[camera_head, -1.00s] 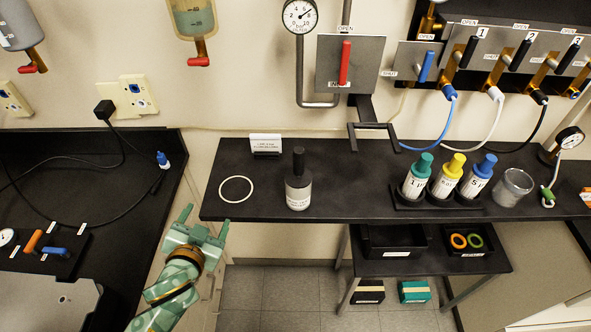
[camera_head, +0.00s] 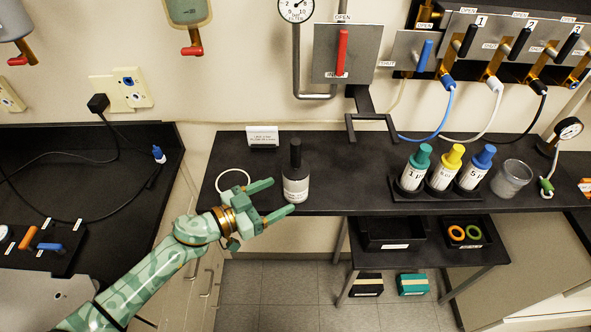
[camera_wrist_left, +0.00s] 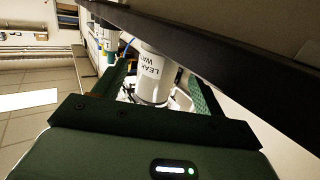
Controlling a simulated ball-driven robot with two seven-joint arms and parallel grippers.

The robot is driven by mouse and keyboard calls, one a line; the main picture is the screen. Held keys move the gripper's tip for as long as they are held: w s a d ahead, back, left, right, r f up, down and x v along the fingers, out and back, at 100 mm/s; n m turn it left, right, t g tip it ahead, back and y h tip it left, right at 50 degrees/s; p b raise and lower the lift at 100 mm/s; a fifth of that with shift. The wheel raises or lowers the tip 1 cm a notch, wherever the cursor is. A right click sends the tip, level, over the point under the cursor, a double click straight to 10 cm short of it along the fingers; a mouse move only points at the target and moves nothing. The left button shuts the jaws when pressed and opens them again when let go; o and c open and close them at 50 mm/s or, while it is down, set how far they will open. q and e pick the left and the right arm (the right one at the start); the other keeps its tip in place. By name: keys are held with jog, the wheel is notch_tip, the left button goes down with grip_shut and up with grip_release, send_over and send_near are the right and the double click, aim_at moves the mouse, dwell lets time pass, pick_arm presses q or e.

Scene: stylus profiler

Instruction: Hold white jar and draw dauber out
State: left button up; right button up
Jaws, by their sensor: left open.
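The white jar (camera_head: 296,190) stands upright on the black bench shelf near its front edge; its label faces forward. The tall black dauber handle (camera_head: 295,155) rises from its top. My left gripper (camera_head: 281,197) is open just left of the jar, its fingers pointing right toward it. In the left wrist view, the jar (camera_wrist_left: 154,72) shows a printed label and lies ahead between the two open fingers, not gripped. Whether a finger touches it I cannot tell. My right gripper is out of view.
A white ring (camera_head: 222,178) lies left of the jar, partly behind my gripper. A small sign (camera_head: 263,137) stands behind. A rack with green, yellow and blue bottles (camera_head: 445,168) and a clear beaker (camera_head: 510,178) stand to the right. Bench is clear between jar and rack.

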aim_at(286, 192)
pick_arm(q)
jog(key=shift+x, duration=2.75)
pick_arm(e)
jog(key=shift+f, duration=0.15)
pick_arm(q)
jog(key=c, duration=1.5)
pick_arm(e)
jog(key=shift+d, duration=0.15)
pick_arm(q)
jog(key=shift+f, duration=0.1)
jog(key=shift+c, duration=0.2)
